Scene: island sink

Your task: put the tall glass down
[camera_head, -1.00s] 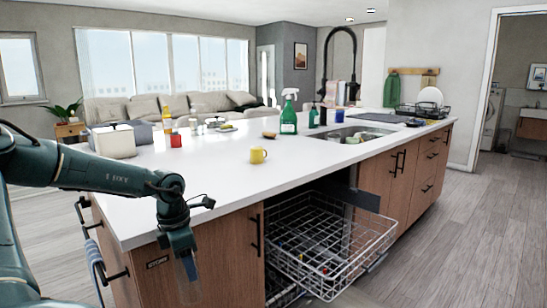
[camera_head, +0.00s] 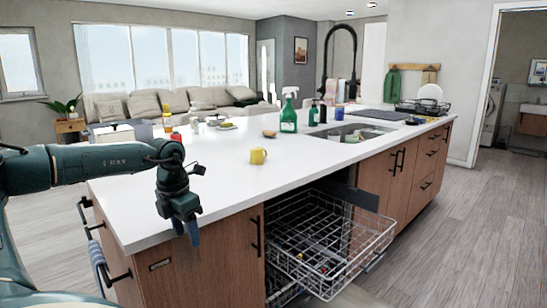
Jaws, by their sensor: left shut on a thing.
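My left gripper (camera_head: 184,222) points downward at the near left corner of the island's white countertop (camera_head: 210,165). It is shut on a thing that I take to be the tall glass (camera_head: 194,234). Only a small bluish, see-through part of the glass shows below the fingers, and the rest is hidden by the gripper. In the picture the glass overlaps the counter's near edge, and I cannot tell whether it touches anything. My right gripper is not in view.
A green spray bottle (camera_head: 288,118) stands near the sink (camera_head: 355,133). The dishwasher rack (camera_head: 325,250) is pulled out below. The counter between gripper and mug is clear.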

